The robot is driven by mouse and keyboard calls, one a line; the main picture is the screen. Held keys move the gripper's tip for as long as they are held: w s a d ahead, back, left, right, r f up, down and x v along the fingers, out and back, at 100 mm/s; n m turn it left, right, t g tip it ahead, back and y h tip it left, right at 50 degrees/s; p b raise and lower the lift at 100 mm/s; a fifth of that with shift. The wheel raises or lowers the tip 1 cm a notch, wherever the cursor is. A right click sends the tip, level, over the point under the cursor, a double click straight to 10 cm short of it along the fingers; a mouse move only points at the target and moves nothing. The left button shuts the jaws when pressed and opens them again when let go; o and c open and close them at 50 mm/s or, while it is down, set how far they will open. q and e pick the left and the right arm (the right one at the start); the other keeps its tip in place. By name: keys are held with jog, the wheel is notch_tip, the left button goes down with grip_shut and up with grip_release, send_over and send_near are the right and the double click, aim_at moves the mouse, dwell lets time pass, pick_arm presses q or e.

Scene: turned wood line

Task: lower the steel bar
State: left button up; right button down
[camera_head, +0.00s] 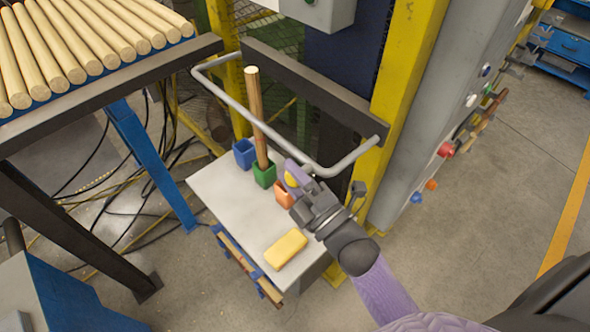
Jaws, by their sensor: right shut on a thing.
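The steel bar (233,107) is a grey, U-shaped tube in front of the machine opening. One end bends back at the left near the dark crossbeam, and the other end meets that beam at the right, by the yellow post. My left gripper is not in view.
A wooden rod (256,118) stands upright in a green cup (265,174), behind the bar. Blue (244,153) and orange (284,194) cups stand beside it on a grey cabinet (236,207), with a yellow block (286,249). A rack of wooden rods (72,42) stands left. Cables cross the floor.

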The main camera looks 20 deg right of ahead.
jog(key=shift+f+n+b, duration=0.7)
jog(key=shift+f, duration=0.4)
jog(key=c, duration=0.5)
grip_release()
jog(key=v, duration=1)
jog(key=shift+b, duration=0.3)
jog(key=shift+d, duration=0.1)
